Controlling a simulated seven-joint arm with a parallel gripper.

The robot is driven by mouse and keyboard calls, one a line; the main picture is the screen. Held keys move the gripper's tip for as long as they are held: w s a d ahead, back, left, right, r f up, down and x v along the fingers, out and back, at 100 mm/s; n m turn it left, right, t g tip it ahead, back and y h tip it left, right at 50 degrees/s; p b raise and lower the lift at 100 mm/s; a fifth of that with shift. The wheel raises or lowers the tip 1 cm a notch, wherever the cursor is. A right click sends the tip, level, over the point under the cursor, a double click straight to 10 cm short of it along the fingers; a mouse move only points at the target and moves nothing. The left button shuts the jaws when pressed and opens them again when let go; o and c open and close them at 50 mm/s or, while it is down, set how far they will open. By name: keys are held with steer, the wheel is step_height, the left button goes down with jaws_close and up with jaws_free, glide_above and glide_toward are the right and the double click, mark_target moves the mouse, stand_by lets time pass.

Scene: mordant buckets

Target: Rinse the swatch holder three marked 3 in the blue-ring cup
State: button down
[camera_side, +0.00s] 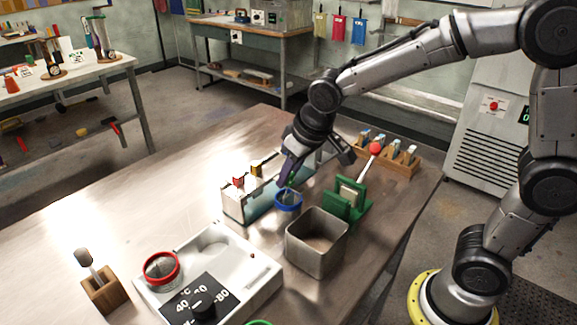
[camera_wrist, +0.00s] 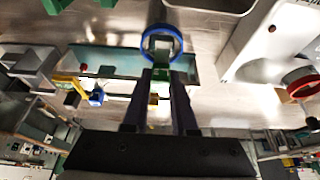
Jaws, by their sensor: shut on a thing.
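The blue-ring cup (camera_side: 289,206) stands on the table near the middle in the side view; its blue rim also shows in the wrist view (camera_wrist: 179,46). My gripper (camera_side: 284,181) points down right above the cup. In the wrist view its two fingers (camera_wrist: 161,84) are shut on a small green swatch holder (camera_wrist: 160,73). The holder's far end shows within the outline of the blue ring; I cannot tell how deep it sits. Its number is not readable, and in the side view the fingers and rim mostly hide it.
A long pale tray (camera_side: 234,207) with red and yellow tags stands left of the cup. A square metal bin (camera_side: 318,250) and a green stand (camera_side: 338,207) are close to its right. A wooden rack (camera_side: 402,164) is behind. A white hotplate (camera_side: 230,245) with a red-ring cup (camera_side: 161,281) is in front left.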

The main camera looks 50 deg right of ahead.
mark_target(288, 191)
steer(key=shift+f, duration=1.5)
steer(key=shift+r, duration=0.3)
steer(key=shift+f, duration=0.35)
steer(key=shift+r, duration=0.2)
steer(key=shift+r, duration=0.25)
steer(key=shift+f, duration=0.15)
stand_by(0.7)
steer(key=shift+f, duration=0.3)
steer(key=shift+r, duration=0.1)
stand_by(0.8)
steer(key=shift+r, duration=0.3)
